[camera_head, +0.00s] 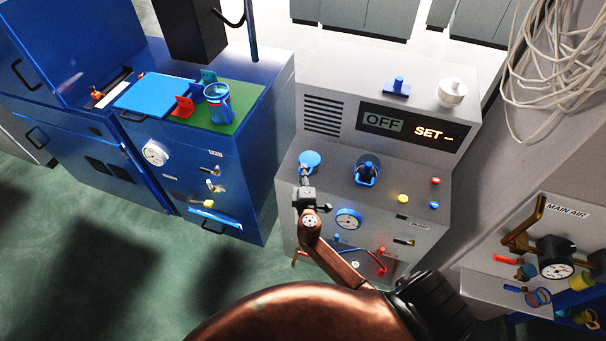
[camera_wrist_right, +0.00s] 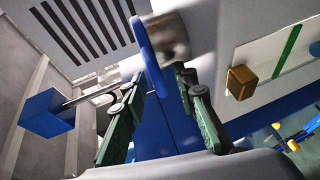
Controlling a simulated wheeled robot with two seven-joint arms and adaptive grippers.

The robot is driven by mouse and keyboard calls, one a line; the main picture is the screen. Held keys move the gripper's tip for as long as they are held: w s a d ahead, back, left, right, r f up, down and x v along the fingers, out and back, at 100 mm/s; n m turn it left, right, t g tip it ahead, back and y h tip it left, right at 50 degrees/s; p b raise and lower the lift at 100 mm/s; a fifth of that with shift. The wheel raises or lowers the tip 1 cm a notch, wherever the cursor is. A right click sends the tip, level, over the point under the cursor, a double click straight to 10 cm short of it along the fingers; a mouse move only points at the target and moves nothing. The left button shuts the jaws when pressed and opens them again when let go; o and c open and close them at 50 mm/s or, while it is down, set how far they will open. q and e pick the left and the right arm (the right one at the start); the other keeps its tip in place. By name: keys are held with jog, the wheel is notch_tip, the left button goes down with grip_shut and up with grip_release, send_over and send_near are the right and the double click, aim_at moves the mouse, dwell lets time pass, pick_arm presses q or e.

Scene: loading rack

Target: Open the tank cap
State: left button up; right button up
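A round blue cap (camera_head: 309,159) sits on the sloped top of the grey machine. In the right wrist view it shows nearly edge-on as a blue disc (camera_wrist_right: 148,52) on a shiny metal neck (camera_wrist_right: 172,38). My right gripper (camera_head: 306,178) reaches up to this cap from the front. In the wrist view my right gripper (camera_wrist_right: 163,82) has its two green-and-dark fingers apart, with the disc's lower edge between the tips. Whether either finger touches it I cannot tell. My left gripper is in neither view.
The grey machine's panel (camera_head: 412,126) reads OFF and SET. A blue-handled fitting (camera_head: 367,172) stands right of the cap, with a gauge (camera_head: 348,219) below. A white knob (camera_head: 452,92) is on the machine's top. A blue cabinet (camera_head: 225,165) stands left; a MAIN AIR panel (camera_head: 568,209) is right.

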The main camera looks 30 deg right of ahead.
jog(key=shift+f, duration=0.1)
grip_shut()
jog(key=shift+a+f, duration=0.1)
jog(key=shift+f, duration=0.05)
dwell(0.4)
